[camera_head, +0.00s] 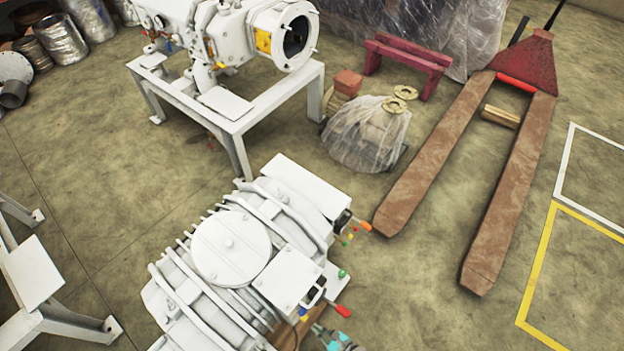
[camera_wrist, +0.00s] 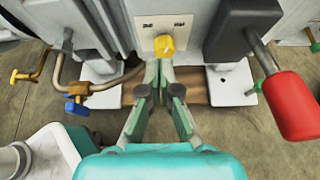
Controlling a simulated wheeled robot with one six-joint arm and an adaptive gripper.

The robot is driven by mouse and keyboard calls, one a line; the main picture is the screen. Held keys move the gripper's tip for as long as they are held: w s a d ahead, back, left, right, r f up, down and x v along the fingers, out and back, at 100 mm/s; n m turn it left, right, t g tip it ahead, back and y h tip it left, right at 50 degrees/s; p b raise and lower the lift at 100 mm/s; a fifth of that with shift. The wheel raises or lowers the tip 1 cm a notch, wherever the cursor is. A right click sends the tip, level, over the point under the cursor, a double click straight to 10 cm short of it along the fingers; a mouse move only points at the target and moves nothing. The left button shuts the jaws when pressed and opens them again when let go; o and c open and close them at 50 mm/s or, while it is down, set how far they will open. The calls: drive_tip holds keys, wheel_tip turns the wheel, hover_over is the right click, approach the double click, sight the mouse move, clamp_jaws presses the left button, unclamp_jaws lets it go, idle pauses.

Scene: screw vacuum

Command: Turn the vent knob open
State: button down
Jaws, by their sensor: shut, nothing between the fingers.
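A yellow knob (camera_wrist: 164,46) sits on a pale panel (camera_wrist: 150,22) with two small dark labels above it, in the upper middle of the wrist view. I take it for the vent knob. My gripper (camera_wrist: 159,68) is shut and empty, its fingertips together just below the knob. I cannot tell whether they touch it. In the head view only a teal part of my arm end shows at the bottom edge, beside the white vacuum machine (camera_head: 229,248); the fingertips and the knob's face are hidden there.
In the wrist view a red handle (camera_wrist: 295,105) juts out at right, and a blue valve (camera_wrist: 76,104) and a brass valve (camera_wrist: 22,77) stand at left. In the head view a pallet jack (camera_head: 436,160) stands at right; the floor in front of it is clear.

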drive_tip(key=shift+w+a, duration=0.7)
drive_tip(key=shift+a, duration=0.2)
drive_tip(key=shift+w+a, duration=0.7)
drive_tip(key=shift+a, duration=0.2)
drive_tip(key=shift+f, duration=0.25)
drive_tip(key=shift+w+d, duration=0.3)
drive_tip(key=shift+w, duration=0.05)
drive_tip(key=shift+r, duration=0.1)
drive_tip(key=s+d, duration=0.2)
drive_tip(key=d, duration=0.1)
drive_tip(key=s+d, duration=0.1)
drive_tip(key=shift+s+d+r, duration=0.3)
drive_tip(key=shift+d+r, duration=0.05)
idle(0.3)
